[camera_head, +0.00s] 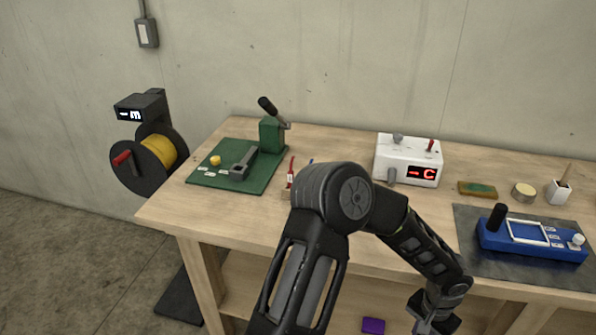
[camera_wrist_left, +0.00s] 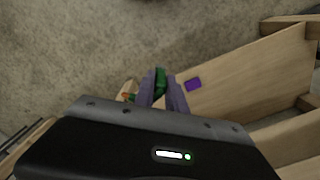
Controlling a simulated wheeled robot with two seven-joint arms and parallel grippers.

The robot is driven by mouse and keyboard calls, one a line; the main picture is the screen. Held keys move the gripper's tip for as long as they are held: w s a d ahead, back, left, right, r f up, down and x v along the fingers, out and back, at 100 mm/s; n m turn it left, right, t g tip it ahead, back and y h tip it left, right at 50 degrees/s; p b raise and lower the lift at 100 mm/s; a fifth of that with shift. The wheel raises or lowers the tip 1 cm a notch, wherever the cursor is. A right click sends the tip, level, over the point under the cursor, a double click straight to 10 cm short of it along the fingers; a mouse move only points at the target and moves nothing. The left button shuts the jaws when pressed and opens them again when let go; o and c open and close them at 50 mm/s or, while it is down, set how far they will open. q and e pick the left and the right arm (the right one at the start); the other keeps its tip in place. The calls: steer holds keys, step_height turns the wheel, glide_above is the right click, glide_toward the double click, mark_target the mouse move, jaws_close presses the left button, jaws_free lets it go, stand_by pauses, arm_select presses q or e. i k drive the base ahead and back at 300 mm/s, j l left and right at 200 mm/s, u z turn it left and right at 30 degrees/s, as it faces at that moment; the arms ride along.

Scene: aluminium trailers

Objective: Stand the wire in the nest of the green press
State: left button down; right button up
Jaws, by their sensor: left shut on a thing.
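The green press (camera_head: 272,136) stands at the back left of the bench on a green base plate (camera_head: 262,172), its black-knobbed lever raised. A grey bar-like fitting (camera_head: 241,169) lies on the plate; I cannot make out which part is the nest. My left gripper (camera_head: 432,322) is low at the bottom edge of the head view, in front of the bench and well away from the press. In the left wrist view its fingers (camera_wrist_left: 161,92) are shut on a small green thing (camera_wrist_left: 160,78); I cannot tell whether it is the wire. My right gripper is out of view.
A yellow spool (camera_head: 162,152) hangs left of the bench. A white box with a red display (camera_head: 408,160) and a blue fixture (camera_head: 530,240) stand to the right. A purple block (camera_head: 373,325) lies on the lower shelf, also in the left wrist view (camera_wrist_left: 193,85). My arm hides the bench's middle.

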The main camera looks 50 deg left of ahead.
mark_target(240, 176)
steer(key=k+j+z, duration=0.3)
steer(key=k+j, duration=0.35)
steer(key=j, duration=0.25)
steer(key=k+j+z, duration=0.25)
steer(key=k+j, duration=1)
